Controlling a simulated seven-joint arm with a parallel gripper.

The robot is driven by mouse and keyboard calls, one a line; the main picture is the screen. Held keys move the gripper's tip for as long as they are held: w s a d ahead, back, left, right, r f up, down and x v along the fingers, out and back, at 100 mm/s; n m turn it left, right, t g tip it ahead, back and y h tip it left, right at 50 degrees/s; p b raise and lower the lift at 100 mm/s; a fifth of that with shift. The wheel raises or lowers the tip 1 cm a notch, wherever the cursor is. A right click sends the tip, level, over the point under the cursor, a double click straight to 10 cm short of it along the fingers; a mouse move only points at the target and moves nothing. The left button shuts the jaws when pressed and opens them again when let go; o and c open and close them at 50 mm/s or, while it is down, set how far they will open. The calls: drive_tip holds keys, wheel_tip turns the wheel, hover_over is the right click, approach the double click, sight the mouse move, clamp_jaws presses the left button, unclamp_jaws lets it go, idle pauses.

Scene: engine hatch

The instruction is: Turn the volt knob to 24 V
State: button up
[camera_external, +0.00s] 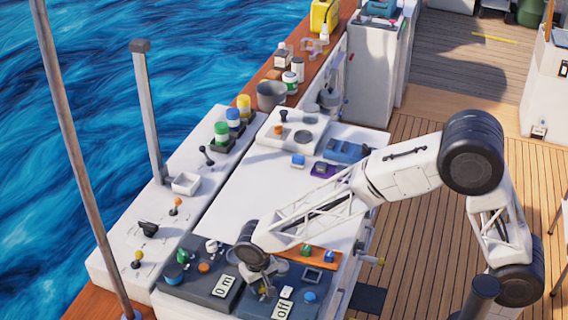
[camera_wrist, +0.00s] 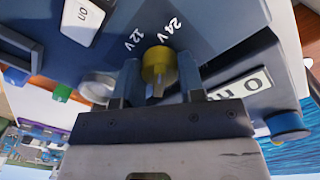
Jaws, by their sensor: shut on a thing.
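The volt knob (camera_wrist: 158,66) is a yellow round knob on the dark blue panel (camera_wrist: 220,30). Printed marks 24 V (camera_wrist: 170,29) and 12 V (camera_wrist: 133,40) stand by it in the wrist view. My gripper (camera_wrist: 160,82) is shut on the knob, with one finger on each side. Which mark the knob points at cannot be told.
A blue knob (camera_wrist: 286,125) and a pale round knob (camera_wrist: 97,87) are close by in the wrist view. The white hatch top (camera_external: 255,195) behind is mostly clear.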

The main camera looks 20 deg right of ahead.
idle(0.4)
drive_tip(key=o, duration=0.9)
drive_tip(key=shift+a+r, duration=0.15)
drive_tip(key=shift+r, duration=3.8)
